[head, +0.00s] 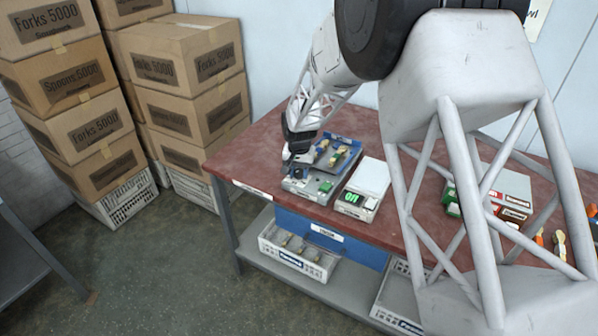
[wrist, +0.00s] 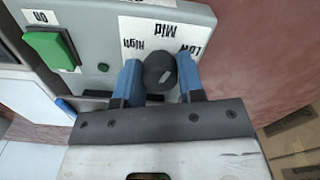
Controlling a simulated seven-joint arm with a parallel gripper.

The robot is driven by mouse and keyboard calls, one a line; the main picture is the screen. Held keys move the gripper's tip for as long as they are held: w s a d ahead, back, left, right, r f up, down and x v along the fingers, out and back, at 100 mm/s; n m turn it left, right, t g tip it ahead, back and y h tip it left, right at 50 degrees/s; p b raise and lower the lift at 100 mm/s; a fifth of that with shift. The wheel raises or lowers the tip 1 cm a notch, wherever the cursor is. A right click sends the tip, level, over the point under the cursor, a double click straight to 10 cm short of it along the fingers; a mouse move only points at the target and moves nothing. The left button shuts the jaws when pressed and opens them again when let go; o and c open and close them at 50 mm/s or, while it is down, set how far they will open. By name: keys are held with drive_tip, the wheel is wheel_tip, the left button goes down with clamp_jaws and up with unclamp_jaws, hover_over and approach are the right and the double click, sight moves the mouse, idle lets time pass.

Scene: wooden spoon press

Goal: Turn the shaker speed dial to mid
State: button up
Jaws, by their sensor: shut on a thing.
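The shaker speed dial (wrist: 161,72) is a black round knob with a pale mark on it, in the wrist view. It sits on the grey front panel of the shaker (wrist: 90,20), below a white label (wrist: 150,35) that appears upside down and reads Low, Mid and what looks like Hight. My gripper (wrist: 160,84) has its two blue fingers on either side of the dial, shut on it. In the head view the shaker (head: 322,188) stands on the table's left part, and my gripper (head: 299,160) is at its left end. The dial is too small to make out there.
A green switch (wrist: 47,47) marked ON is beside the dial on the same panel. A white scale-like device (head: 365,185) with a green display stands right of the shaker. The red tabletop (head: 240,155) is clear to the left. Stacked boxes (head: 190,85) stand behind left.

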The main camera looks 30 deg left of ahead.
sight(300, 171)
drive_tip(key=n, duration=0.3)
drive_tip(key=shift+n, duration=0.3)
idle(0.4)
drive_tip(key=o, duration=0.9)
drive_tip(key=shift+r, duration=0.15)
drive_tip(key=shift+r, duration=3.8)
drive_tip(key=shift+d, duration=0.1)
